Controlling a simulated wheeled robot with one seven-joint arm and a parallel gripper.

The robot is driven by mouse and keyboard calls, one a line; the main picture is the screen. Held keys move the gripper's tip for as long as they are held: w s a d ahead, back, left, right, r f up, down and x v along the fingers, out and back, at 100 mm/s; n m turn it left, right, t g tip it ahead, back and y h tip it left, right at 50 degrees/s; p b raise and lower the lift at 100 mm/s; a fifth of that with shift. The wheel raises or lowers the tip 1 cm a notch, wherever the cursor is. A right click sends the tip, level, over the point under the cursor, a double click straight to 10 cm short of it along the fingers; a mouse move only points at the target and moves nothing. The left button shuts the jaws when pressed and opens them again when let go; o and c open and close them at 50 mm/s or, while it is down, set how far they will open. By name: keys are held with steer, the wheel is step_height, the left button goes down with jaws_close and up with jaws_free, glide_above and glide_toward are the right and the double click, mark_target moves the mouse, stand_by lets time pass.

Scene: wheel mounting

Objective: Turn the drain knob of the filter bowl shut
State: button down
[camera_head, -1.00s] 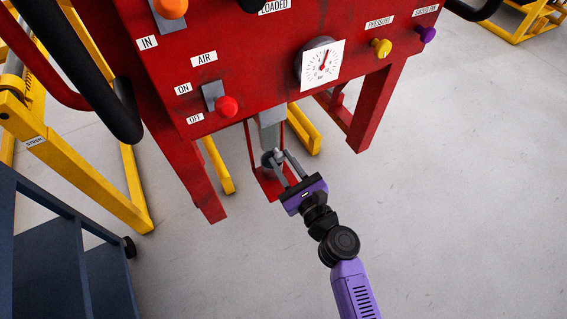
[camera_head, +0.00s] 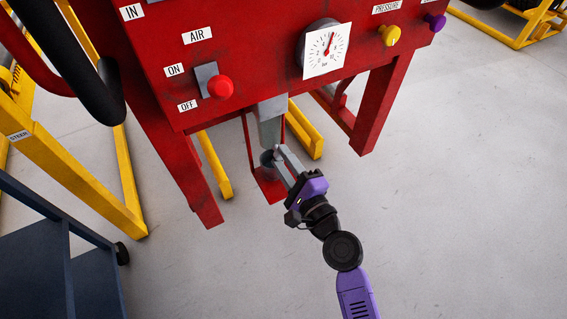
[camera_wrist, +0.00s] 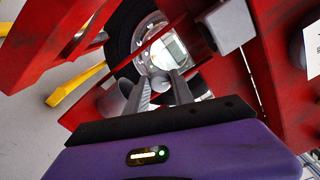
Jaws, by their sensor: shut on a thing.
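The filter bowl (camera_head: 270,126) is a grey cylinder hanging under the front edge of the red panel. My gripper (camera_head: 278,156) reaches up to its lower end from the front right. Its fingers overlap from the head view and hide most of the drain knob. In the wrist view, the fingers (camera_wrist: 160,88) stand on either side of a small round grey piece, the drain knob (camera_wrist: 160,82), and are shut on it. The knob's turn position cannot be made out.
A red bracket (camera_head: 270,190) stands around the bowl, between the red cart legs (camera_head: 190,180). A blue cart (camera_head: 40,240) is at lower left. Open floor lies right.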

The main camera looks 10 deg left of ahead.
steer(key=shift+f+n+b, duration=0.15)
steer(key=shift+n+b, duration=1)
steer(key=shift+n, duration=1.15)
steer(key=c, duration=1.1)
jaws_free()
steer(key=shift+s, duration=0.1)
steer(key=v, duration=0.7)
steer(key=shift+s+d, duration=0.25)
steer(key=shift+s, duration=0.05)
